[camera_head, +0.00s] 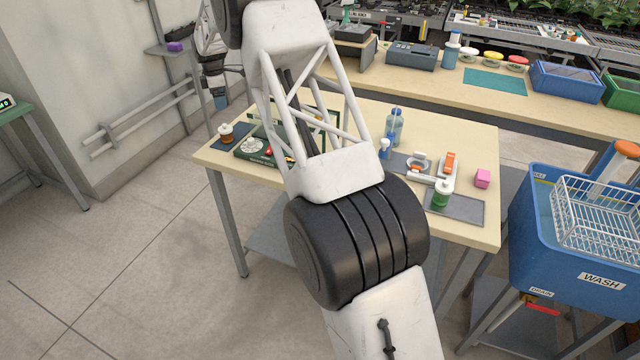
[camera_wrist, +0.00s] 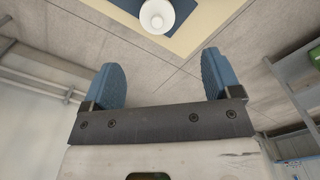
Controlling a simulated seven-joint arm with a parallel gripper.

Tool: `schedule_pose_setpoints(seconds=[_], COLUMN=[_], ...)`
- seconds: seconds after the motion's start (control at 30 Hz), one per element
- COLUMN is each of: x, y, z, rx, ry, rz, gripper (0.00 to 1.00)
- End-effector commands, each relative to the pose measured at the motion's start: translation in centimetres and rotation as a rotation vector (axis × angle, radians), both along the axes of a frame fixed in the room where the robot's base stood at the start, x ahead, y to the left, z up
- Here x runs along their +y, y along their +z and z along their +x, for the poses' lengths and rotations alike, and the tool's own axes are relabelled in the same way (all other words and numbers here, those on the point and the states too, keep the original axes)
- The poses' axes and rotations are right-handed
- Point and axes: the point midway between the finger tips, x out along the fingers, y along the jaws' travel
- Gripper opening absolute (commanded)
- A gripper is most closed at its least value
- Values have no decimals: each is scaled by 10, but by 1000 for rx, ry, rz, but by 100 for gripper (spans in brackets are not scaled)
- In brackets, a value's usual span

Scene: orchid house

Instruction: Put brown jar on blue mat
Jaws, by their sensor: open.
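The brown jar (camera_head: 226,134), orange-brown with a pale lid, stands upright on the dark blue mat (camera_head: 238,129) at the table's left corner. In the wrist view, the jar's round white lid (camera_wrist: 157,14) shows at the top with blue mat (camera_wrist: 190,10) around it. My gripper (camera_head: 221,102) is above the jar in the head view, with blue fingers pointing down. In the wrist view, my gripper (camera_wrist: 161,70) is open and empty. The jar is beyond the fingertips, with no contact visible.
A green tray or board (camera_head: 252,148) lies close right of the mat. My arm hides the table's middle. A blue wash tub (camera_head: 560,262) stands at right.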

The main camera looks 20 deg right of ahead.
Motion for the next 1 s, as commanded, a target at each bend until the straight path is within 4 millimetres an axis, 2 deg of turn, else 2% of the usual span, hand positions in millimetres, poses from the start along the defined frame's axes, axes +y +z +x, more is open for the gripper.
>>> schedule_pose_setpoints(seconds=[0.17,0.37,0.7,1.0], x=[-6,-15,-33,-48], y=[21,55,112,152], z=[-18,-53,-129,-201], rx=[-9,-22,-47,-69], ry=[-45,-137,-314,-472], rz=[1,3,10,19], gripper=[84,84,84,84])
